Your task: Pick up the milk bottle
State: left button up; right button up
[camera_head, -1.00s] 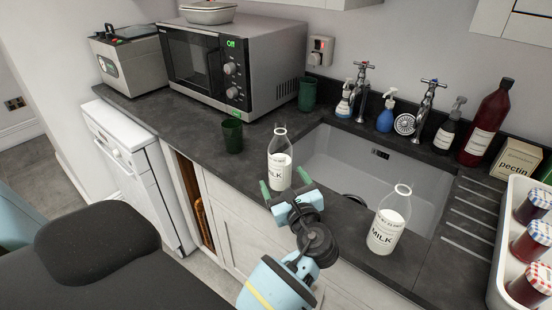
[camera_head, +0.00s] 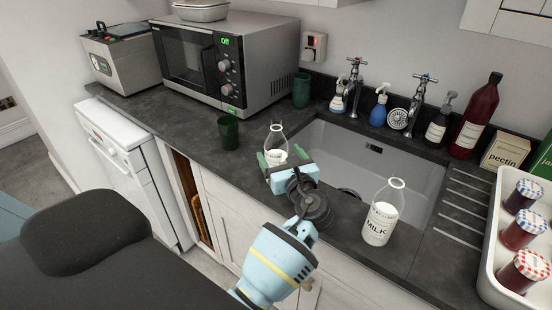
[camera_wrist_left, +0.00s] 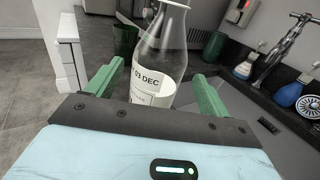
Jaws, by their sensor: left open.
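A glass milk bottle (camera_head: 275,142) with a white label stands upright on the dark counter at the sink's left front corner. My left gripper (camera_head: 281,158) is open at this bottle, its green fingers on either side. In the left wrist view the bottle (camera_wrist_left: 160,48) stands between the two spread fingers, with gaps visible beside it. Its lower part is hidden by the gripper. A second milk bottle (camera_head: 382,215) stands upright on the counter to the right, in front of the sink. My right gripper is not in view.
A dark green cup (camera_head: 229,132) stands left of the first bottle, and another (camera_head: 302,90) by the microwave (camera_head: 232,62). The sink (camera_head: 335,165) lies behind the bottles. A white tray of jars (camera_head: 490,270) is at the right.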

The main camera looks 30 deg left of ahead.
pick_arm(q)
jog(key=x, duration=0.3)
jog(key=shift+a+r, duration=0.25)
jog(key=shift+a, duration=0.15)
jog(key=shift+w+a, duration=0.25)
jog(key=c, duration=1.5)
jog(key=shift+c, duration=0.4)
jog(key=shift+r, duration=0.1)
